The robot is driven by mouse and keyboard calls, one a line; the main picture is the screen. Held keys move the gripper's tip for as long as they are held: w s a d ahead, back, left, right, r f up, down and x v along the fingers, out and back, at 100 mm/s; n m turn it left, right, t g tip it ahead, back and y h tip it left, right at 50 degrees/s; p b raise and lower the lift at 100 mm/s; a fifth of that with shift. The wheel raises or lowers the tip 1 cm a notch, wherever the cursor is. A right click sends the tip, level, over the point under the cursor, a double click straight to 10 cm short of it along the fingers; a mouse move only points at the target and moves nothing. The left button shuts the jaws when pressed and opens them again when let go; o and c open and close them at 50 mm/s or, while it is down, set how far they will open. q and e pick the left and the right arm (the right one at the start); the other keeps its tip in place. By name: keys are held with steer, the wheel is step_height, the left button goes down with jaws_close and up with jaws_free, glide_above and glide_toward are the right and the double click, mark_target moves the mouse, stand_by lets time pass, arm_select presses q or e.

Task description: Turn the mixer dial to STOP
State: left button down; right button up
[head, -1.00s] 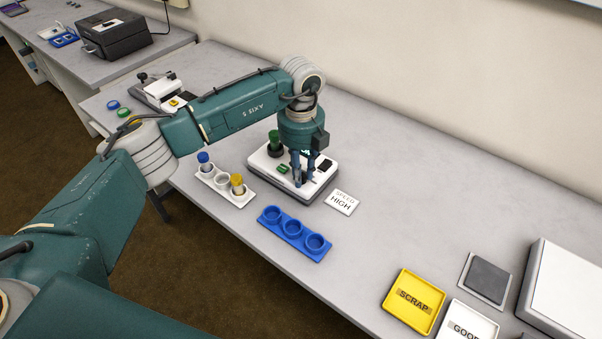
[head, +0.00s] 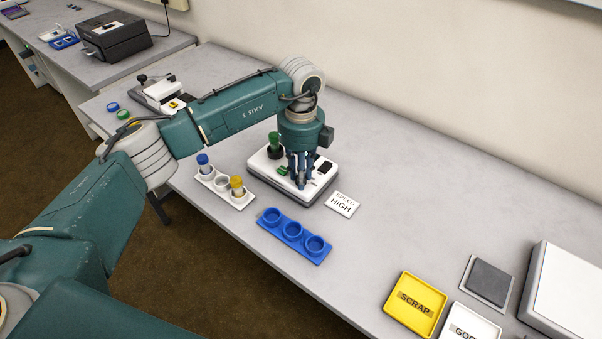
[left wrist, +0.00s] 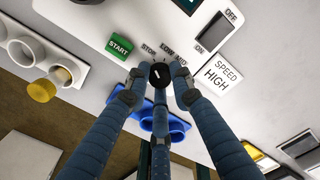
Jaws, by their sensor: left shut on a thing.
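The mixer (head: 262,164) is a white box on a dark base on the bench. Its black dial (left wrist: 160,75) has a white mark and sits among the fingers of my left gripper (head: 302,184) in the left wrist view. The gripper (left wrist: 158,82) points down and is shut on the dial. The STOP label (left wrist: 149,48), LOW and MID labels are printed around the dial. Where the mark points is hard to tell. The fingers hide the dial in the head view. My right gripper is out of view.
A green START button (left wrist: 119,46) and an OFF/ON switch (left wrist: 215,32) flank the dial. A green-capped tube (head: 274,139) stands on the mixer. A "SPEED HIGH" card (head: 342,204), a white tube rack (head: 240,201) and a blue rack (head: 268,227) lie near it.

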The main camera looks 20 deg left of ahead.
arm_select(q)
steer(key=shift+w+r, duration=0.1)
steer(key=c, duration=1.5)
jaws_free()
step_height(320, 180, up, 12)
